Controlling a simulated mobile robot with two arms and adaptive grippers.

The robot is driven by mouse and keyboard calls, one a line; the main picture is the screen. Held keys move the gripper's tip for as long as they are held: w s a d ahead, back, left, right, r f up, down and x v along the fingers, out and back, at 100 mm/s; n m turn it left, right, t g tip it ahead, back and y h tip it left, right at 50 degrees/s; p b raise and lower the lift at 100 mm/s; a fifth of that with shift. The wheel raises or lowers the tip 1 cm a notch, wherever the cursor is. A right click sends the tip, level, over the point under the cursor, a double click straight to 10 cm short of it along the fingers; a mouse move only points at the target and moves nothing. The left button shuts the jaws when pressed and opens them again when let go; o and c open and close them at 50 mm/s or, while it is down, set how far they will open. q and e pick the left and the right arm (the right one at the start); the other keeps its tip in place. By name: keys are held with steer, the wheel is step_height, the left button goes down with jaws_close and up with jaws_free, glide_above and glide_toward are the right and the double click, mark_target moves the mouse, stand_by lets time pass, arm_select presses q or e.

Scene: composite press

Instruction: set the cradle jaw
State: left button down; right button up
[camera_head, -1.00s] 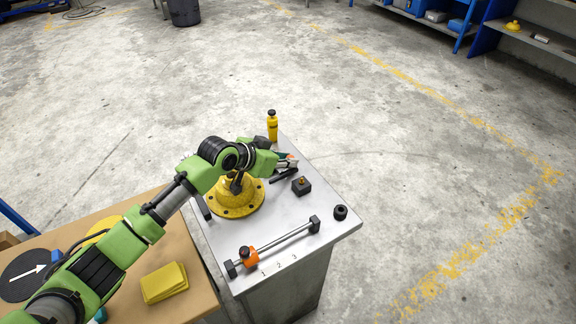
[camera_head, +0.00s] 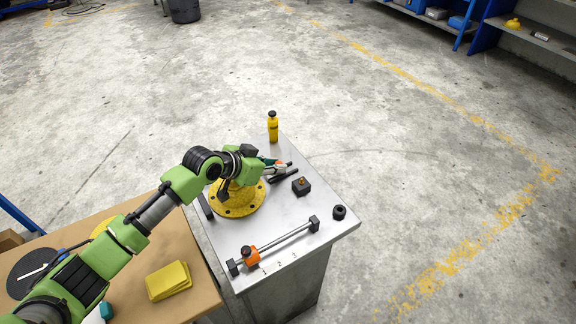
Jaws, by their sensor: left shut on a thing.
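My left gripper (camera_head: 277,168) reaches over the far part of the metal bench top. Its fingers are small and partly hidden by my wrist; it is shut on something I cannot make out. A black bar (camera_head: 281,174) lies right by the fingertips; I cannot tell whether they touch it. A yellow round flange (camera_head: 240,205) with bolt holes stands below my wrist, partly covered by the arm. Another black bar (camera_head: 205,207) is on the flange's left side. An orange slider (camera_head: 250,255) sits at the left end of a rail (camera_head: 285,240), near marks 1, 2, 3. My right gripper is not in view.
A yellow bottle (camera_head: 272,128) stands at the bench's far corner. A black block (camera_head: 301,186) and a black ring (camera_head: 339,212) are on the right.

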arm_select(q)
steer(key=shift+s+a+f+p, duration=0.1)
steer(key=shift+s+a+p, duration=0.2)
steer(key=shift+a, duration=0.15)
stand_by(0.4)
steer(key=c, duration=1.8)
jaws_free()
steer(key=shift+c, duration=0.2)
steer(key=shift+a+r, duration=0.1)
steer(key=shift+r, duration=0.1)
steer(key=v, duration=1.1)
steer(key=shift+s+a+r, duration=0.15)
steer(key=shift+s+a, duration=0.05)
steer(key=shift+s, duration=0.1)
